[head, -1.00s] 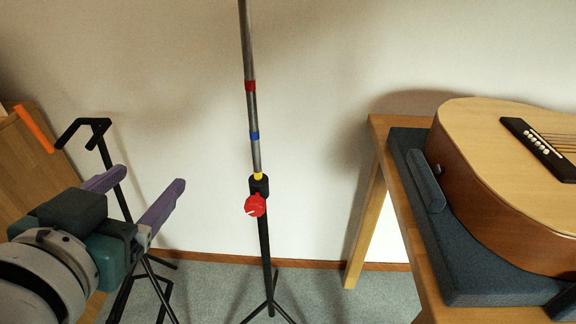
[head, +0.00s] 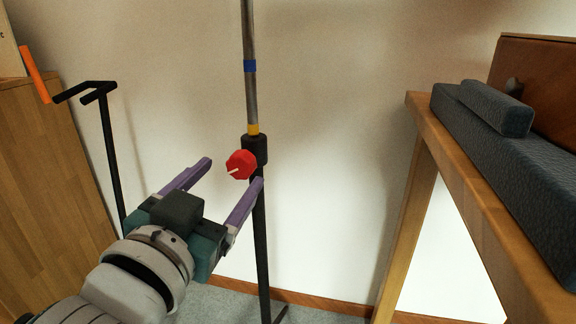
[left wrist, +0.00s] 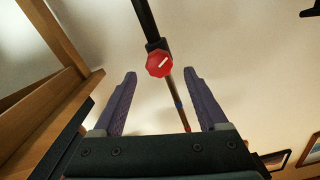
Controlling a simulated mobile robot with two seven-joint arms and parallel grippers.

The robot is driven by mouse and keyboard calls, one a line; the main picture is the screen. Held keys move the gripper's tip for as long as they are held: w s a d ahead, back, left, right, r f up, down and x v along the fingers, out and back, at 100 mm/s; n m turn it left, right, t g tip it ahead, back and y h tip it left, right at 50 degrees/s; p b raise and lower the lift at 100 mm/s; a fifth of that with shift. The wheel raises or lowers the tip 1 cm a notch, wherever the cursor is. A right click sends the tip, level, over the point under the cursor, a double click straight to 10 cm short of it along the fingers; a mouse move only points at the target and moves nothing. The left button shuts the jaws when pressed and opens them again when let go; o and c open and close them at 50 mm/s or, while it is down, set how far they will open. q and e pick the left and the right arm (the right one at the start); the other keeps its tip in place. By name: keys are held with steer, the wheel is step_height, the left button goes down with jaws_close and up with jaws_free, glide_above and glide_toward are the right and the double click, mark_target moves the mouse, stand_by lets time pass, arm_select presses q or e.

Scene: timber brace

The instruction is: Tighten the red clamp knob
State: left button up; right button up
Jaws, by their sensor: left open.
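The red clamp knob (head: 241,165) has a white pointer line and sits on the black collar (head: 254,149) of an upright stand. A grey tube (head: 251,98) with a yellow and a blue band rises from the collar. My left gripper (head: 234,171) is open, its purple fingers pointing toward the knob, one on each side in the picture. In the left wrist view the knob (left wrist: 159,64) shows between and beyond the fingertips (left wrist: 159,73), apart from both. My right gripper is not in view.
A wooden table (head: 447,155) with a dark padded block (head: 497,108) stands at right. A black stand (head: 107,140) and a wooden cabinet (head: 50,180) are at left. The wall lies behind, and the space between stand and table is clear.

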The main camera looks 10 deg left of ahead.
mark_target(239, 167)
arm_select(q)
steer(key=w+b, duration=0.1)
steer(key=w, duration=0.4)
steer(key=shift+d, duration=0.15)
steer(key=shift+s, duration=0.1)
jaws_close()
stand_by(0.4)
